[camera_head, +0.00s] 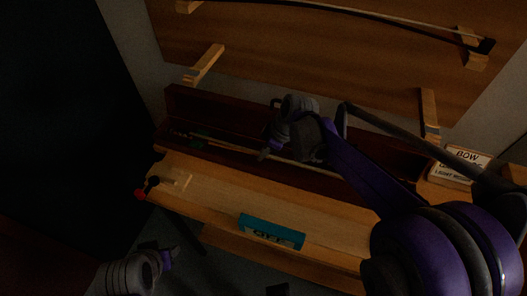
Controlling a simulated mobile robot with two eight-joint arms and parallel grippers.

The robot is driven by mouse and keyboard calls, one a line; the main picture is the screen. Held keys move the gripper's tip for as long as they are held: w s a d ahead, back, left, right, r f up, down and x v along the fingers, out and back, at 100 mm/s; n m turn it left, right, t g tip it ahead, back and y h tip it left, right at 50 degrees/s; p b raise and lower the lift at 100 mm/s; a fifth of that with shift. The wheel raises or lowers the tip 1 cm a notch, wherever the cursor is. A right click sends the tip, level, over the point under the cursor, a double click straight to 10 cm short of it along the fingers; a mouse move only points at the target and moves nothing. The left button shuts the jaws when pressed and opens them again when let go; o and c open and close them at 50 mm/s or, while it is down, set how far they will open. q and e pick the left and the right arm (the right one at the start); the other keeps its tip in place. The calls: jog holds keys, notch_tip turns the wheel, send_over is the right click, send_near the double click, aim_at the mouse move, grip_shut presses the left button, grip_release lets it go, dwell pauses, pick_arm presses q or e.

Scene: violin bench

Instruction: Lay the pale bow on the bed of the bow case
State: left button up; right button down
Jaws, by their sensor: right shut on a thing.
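The bow case (215,102) is a long, dark red-brown open box at the back of the wooden bench. The pale bow (228,146) is a thin light stick running lengthwise inside the case outline. My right gripper (267,152) reaches over the case from the right and is shut on the bow near its middle. The gripper hides part of the bow, and I cannot tell whether the bow touches the bed. My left gripper (170,258) is low at the left, away from the case, dark and too unclear to tell its jaws.
A wooden panel behind the case has pegs (206,64) and a dark bow (350,12) on it. A teal box (271,232) sits at the bench's front edge. A small red and black item (147,188) is at the left end. A label card (461,164) stands right.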

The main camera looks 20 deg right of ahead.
jog(key=c, duration=0.8)
grip_release()
jog(key=shift+c, duration=0.2)
jog(key=p+v, duration=0.1)
jog(key=v, duration=0.9)
jog(key=shift+r, duration=0.4)
jog(key=shift+s+d, duration=0.1)
jog(key=shift+s, duration=0.05)
